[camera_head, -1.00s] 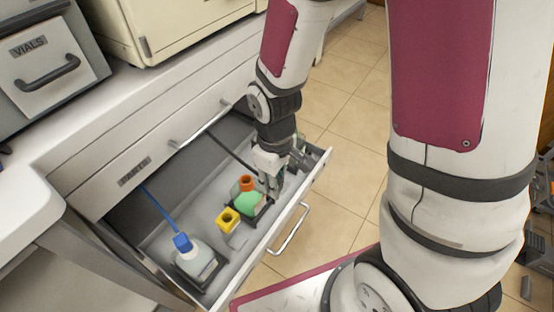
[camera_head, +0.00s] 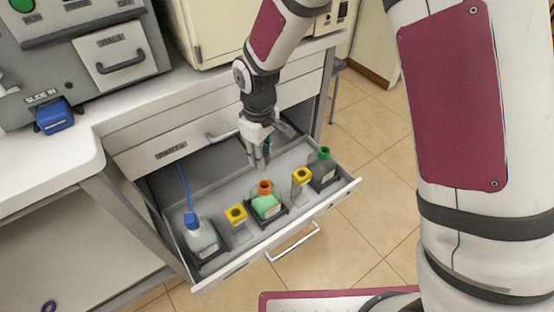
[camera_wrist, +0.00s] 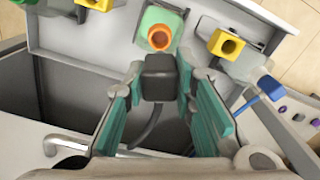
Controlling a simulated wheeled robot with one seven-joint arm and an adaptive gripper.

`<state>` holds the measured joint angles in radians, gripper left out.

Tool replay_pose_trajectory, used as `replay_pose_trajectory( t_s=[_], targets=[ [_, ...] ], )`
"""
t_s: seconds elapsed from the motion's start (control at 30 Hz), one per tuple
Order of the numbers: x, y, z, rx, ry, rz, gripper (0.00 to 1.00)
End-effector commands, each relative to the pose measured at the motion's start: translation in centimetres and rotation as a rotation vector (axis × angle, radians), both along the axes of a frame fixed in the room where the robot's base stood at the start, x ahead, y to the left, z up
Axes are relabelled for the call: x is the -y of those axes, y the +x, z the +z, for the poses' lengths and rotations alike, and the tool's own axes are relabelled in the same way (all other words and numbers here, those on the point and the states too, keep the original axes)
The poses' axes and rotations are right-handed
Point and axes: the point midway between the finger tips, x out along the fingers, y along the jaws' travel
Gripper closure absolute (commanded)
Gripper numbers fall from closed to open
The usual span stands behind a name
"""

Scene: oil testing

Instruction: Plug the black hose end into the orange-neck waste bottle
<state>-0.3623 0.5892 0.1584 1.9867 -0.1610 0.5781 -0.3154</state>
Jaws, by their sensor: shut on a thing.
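The black hose end (camera_wrist: 160,77) is a dark block between the teal fingers of my gripper (camera_wrist: 160,70), which is shut on it. Its black hose (camera_wrist: 146,126) curves back towards the wrist. In the head view my gripper (camera_head: 260,160) hangs over the open drawer, behind the orange-neck waste bottle (camera_head: 267,205). That bottle is green with an open orange neck and stands in a dark holder. In the wrist view the orange neck (camera_wrist: 160,38) is just beyond the hose end, apart from it in the picture. The height between them is hard to tell.
Yellow-neck containers (camera_head: 237,216) (camera_head: 301,177) stand on either side of the bottle. A blue-capped bottle with a blue hose (camera_head: 202,239) is at the drawer's left, a green-neck bottle (camera_head: 323,168) at its right. The drawer front (camera_head: 325,208) bounds the near side.

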Motion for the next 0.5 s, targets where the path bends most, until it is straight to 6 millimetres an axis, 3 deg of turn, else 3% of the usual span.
replay_pose_trajectory(
  t_s=[0.5],
  targets=[
    [0.1, 0.0, -3.8, -0.001, -0.001, -0.001, 1.00]
  ],
)
